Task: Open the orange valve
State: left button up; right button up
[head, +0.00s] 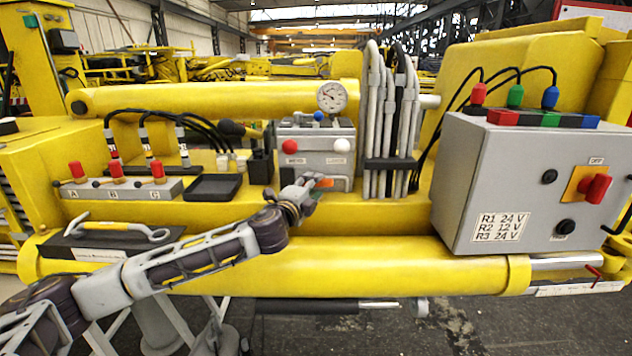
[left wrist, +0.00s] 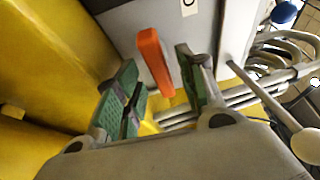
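The orange valve handle (head: 324,183) is a small flat lever at the lower front of the grey box (head: 326,158). It also shows in the left wrist view as an upright orange bar (left wrist: 154,62). My left gripper (head: 311,186) is just in front of the handle and partly covers it. In the left wrist view my left gripper (left wrist: 157,72) is open, with green-padded fingers apart on either side of the bar. A gap shows between the bar and each finger; depth is hard to judge. My right gripper is not in view.
Grey and black hoses (head: 391,120) stand just right of the box. A black joystick (head: 260,155) is to its left. A large yellow cylinder (head: 350,270) runs below my arm. A grey electrical cabinet (head: 470,165) stands at the right.

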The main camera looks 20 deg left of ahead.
aim_at(316, 185)
pick_arm(q)
jog(key=shift+w+d+p, duration=0.15)
jog(key=shift+w+p, duration=0.2)
jog(key=shift+w, duration=1.2)
jog(key=shift+c, duration=0.3)
grip_shut()
jog(key=shift+f, duration=0.1)
